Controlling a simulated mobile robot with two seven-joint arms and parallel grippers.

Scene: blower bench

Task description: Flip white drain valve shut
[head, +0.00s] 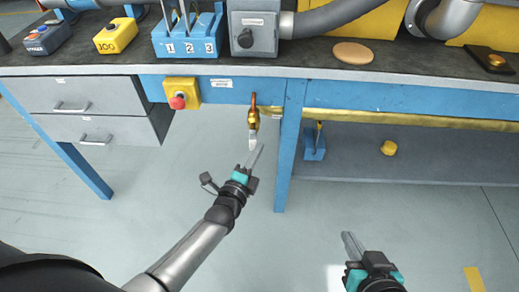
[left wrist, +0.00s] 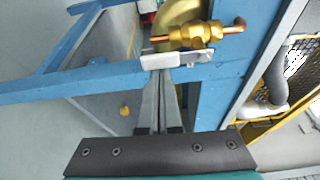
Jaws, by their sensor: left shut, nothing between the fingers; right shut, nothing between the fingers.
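The drain valve is a brass fitting (head: 253,112) under the front edge of the bench. Its white lever (head: 252,137) is at the lower end. In the left wrist view the brass body (left wrist: 195,36) lies across the top and the white lever (left wrist: 162,61) runs roughly along it. My left gripper (head: 257,150) is shut and empty, its fingertips just below the lever. In the left wrist view the fingertips (left wrist: 165,76) overlap the lever's edge; I cannot tell whether they touch. My right gripper (head: 349,238) is shut and empty, low and away from the bench.
A blue bench leg (head: 287,160) stands right of the valve. A yellow box with a red button (head: 181,94) is to its left, beside grey drawers (head: 97,112). A lower shelf (head: 420,165) holds a yellow round object (head: 389,148). The floor in front is clear.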

